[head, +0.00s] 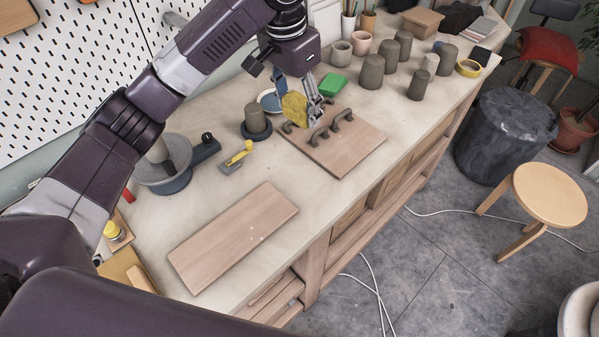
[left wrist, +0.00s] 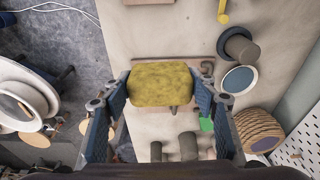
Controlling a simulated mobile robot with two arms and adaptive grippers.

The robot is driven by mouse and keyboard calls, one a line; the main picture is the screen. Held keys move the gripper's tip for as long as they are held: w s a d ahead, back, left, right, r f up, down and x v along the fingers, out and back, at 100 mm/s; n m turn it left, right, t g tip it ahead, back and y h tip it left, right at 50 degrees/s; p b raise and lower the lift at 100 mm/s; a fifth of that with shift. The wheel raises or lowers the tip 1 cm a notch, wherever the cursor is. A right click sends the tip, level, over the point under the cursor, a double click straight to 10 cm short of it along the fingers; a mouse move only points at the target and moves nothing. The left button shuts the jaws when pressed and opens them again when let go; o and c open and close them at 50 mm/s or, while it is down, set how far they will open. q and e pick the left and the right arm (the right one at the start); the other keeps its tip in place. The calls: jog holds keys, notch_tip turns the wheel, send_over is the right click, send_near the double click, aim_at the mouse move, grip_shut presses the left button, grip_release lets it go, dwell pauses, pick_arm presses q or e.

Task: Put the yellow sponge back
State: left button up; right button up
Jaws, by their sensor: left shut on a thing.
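The yellow sponge (head: 294,108) is between the fingers of my left gripper (head: 299,104), which is shut on it. It hangs over the workbench, beside the far left edge of a wooden board (head: 350,160) bearing several grey-brown handles. In the left wrist view the sponge (left wrist: 162,84) fills the space between the blue fingers and hides part of the board behind it. A small blue dish with a pale rim (head: 267,102) lies on the bench just left of the sponge; it also shows in the left wrist view (left wrist: 239,80). My right gripper is not in view.
A green block (head: 334,84) and several grey cups (head: 371,72) stand beyond the gripper. A dark cylinder on a round base (head: 256,119), a yellow-handled tool (head: 238,157) and a potter's wheel (head: 164,168) are to the left. A bare board (head: 233,236) lies in front.

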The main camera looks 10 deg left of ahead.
pick_arm(q)
jog(key=shift+w+d+f, duration=0.15)
jog(key=shift+f, duration=0.05)
jog(key=p, duration=0.3)
send_over(301, 175)
jog(key=f, duration=1.4)
jog(key=shift+s+a+f, duration=0.2)
jog(key=shift+f, duration=0.1)
jog(key=shift+f+p, duration=0.5)
jog(key=shift+f, duration=1.95)
jog(key=shift+f, duration=0.2)
jog(key=o, duration=1.2)
jog(key=shift+o, duration=0.2)
jog(key=shift+r, duration=0.15)
